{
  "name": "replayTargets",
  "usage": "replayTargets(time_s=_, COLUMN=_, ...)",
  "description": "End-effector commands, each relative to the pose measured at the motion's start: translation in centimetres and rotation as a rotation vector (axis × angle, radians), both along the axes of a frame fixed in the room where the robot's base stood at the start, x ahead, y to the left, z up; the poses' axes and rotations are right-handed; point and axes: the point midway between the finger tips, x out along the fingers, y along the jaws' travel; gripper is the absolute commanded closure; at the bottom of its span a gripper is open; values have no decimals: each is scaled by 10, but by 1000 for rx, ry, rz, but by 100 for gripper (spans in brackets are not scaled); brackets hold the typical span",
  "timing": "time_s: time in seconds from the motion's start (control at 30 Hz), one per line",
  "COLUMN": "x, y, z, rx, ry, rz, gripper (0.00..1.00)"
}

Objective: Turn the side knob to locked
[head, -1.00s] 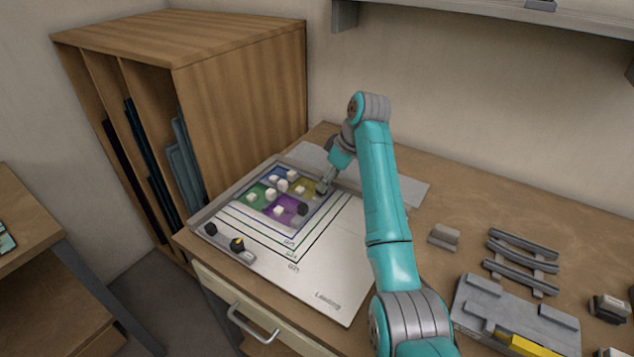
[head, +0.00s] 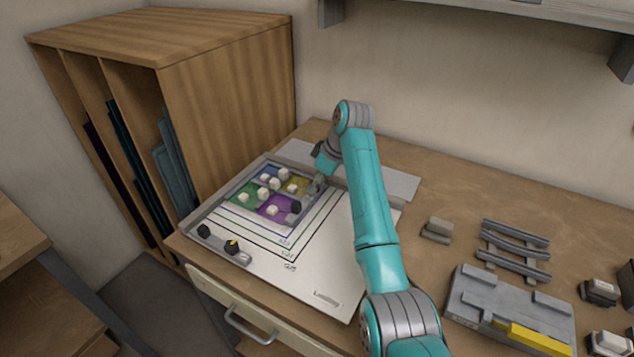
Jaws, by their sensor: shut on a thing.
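The white board (head: 325,270) lies on the desk, with a grey frame around its coloured panes. A black knob with a yellow mark (head: 232,246) sits on a grey strip at the board's front left edge. A second small black knob (head: 204,231) is left of it, at the corner. A dark block (head: 296,206) sits at the right edge of the panes. My gripper (head: 316,187) is low at the frame's far right corner, away from the yellow-marked knob. It is shut on a small part there; the fingers hide most of it, and I cannot tell which part.
Several white cubes (head: 272,211) stand on the coloured panes. A wooden rack (head: 225,100) rises behind at left. A grey block (head: 437,229), a slatted rack (head: 515,250) and a grey fixture with yellow (head: 510,310) stand at right. The board's front right part is clear.

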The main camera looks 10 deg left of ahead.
Motion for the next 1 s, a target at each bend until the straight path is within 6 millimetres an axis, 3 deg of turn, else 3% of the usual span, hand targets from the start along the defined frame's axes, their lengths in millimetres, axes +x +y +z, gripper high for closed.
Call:
replayTargets(time_s=0.37, x=-2, y=1, z=-1, rx=-1, ry=1, rz=-110, gripper=100)
replayTargets(time_s=1.0, x=-6, y=5, z=-1, rx=-1, ry=0, rz=-686, gripper=100)
